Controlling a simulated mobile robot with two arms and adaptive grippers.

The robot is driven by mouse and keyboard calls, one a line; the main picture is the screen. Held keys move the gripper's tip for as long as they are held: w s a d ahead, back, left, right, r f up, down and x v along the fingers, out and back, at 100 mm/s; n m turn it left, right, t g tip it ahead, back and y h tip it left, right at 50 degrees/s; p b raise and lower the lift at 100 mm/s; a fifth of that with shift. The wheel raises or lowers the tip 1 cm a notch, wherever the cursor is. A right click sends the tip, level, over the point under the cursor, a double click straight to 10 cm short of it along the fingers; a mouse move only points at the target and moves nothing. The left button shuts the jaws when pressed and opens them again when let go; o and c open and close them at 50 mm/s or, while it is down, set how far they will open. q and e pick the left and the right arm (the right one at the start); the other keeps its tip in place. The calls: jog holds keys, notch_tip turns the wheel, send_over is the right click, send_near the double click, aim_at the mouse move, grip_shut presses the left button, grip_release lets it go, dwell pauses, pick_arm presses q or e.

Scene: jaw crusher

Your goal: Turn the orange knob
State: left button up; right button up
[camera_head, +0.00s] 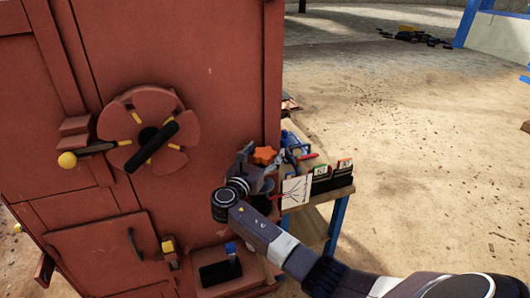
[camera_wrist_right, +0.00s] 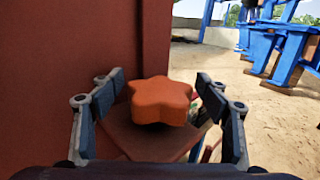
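The orange knob (camera_head: 264,155) is star-shaped and sits at the right edge of the red machine in the head view. In the right wrist view the orange knob (camera_wrist_right: 159,101) is in the middle, on a reddish mount (camera_wrist_right: 150,143). My right gripper (camera_wrist_right: 160,88) is open, with one finger on each side of the knob. Gaps show between the fingers and the knob, so it does not look gripped. In the head view my right gripper (camera_head: 253,172) is beside the knob, just below it and partly hard to make out. My left gripper is not in view.
The red machine (camera_head: 215,90) fills the left, with a round handwheel (camera_head: 150,130) and a yellow-tipped lever (camera_head: 68,160). A small table (camera_head: 340,190) with boxes and tools stands right of the knob. Sandy ground (camera_head: 430,150) at the right is open.

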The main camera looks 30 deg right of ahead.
jog(key=shift+s+a, duration=0.1)
jog(key=shift+a, duration=0.1)
jog(key=v, duration=1.1)
jog(key=shift+s+a, duration=0.2)
jog(key=shift+a, duration=0.05)
jog(key=shift+f, duration=0.1)
